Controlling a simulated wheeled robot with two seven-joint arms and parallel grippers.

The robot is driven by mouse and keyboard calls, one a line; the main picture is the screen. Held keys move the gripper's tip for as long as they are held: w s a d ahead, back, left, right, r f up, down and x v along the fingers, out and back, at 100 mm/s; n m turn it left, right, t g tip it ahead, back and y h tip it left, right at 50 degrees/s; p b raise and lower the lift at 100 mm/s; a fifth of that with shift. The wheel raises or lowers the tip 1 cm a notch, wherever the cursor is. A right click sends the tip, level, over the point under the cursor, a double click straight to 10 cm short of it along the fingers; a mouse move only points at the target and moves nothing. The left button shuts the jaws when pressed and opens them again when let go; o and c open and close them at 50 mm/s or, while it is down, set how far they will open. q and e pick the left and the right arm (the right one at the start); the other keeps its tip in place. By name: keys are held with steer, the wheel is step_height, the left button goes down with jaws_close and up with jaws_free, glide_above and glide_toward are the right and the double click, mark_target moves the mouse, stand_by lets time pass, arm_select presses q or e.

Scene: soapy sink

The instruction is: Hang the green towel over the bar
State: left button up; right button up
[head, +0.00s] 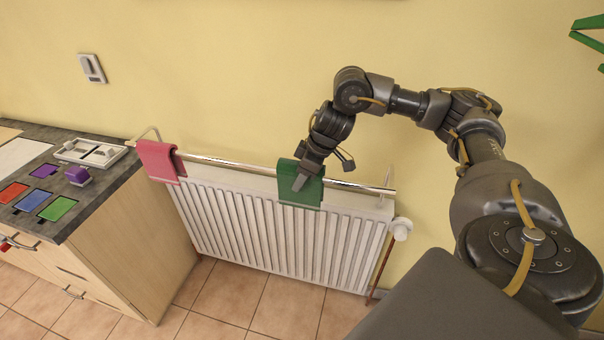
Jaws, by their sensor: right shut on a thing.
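The green towel (309,194) is at the metal bar (236,163), right of the middle, in front of the white radiator. It looks draped over the bar, with its front part hanging down. My right gripper (301,182) is at the towel's left front and is shut on it. The fingertips point down and partly cover the towel. How the towel lies behind the bar is hidden. My left gripper is not in view.
A pink towel (159,161) hangs at the bar's left end. The white radiator (275,228) is below the bar, with a valve (401,229) at its right. A counter (84,200) with coloured squares and a purple block (78,175) stands left.

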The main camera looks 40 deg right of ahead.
stand_by(0.3)
steer(key=o, duration=1.1)
steer(key=v, duration=0.5)
steer(key=shift+r, duration=0.15)
steer(key=p+v, duration=0.2)
steer(key=v, duration=0.3)
steer(key=shift+s+d+r, duration=0.1)
steer(key=shift+s+r, duration=0.05)
steer(key=shift+r, duration=0.05)
steer(key=shift+f, duration=0.1)
